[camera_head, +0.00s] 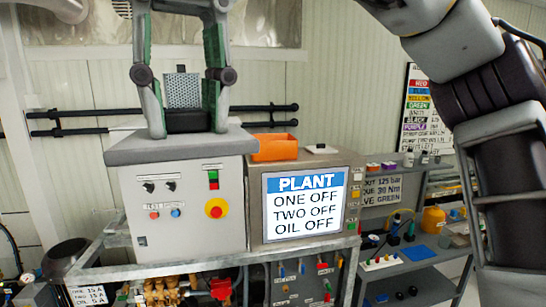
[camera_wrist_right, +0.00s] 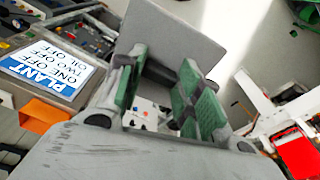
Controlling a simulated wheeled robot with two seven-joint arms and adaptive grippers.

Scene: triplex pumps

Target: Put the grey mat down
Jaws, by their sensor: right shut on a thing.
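The grey mat (camera_head: 182,146) is a flat grey slab in the head view, level with the top of the control box. My right gripper (camera_head: 188,118) comes down from above, and its fingertips are at the mat. It is shut on the mat, with a dark block between the fingers. In the right wrist view, the plain grey mat (camera_wrist_right: 182,32) extends beyond the green-padded fingers of my right gripper (camera_wrist_right: 160,88). I cannot tell whether the mat touches the box below it. My left gripper is not in view.
The control box (camera_head: 185,205) carries buttons and a red-yellow stop knob. The PLANT screen (camera_head: 305,202) stands to its right, with an orange bin (camera_head: 274,147) behind. Black pipes (camera_head: 75,122) run along the wall. Cluttered shelves (camera_head: 415,250) stand at the right.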

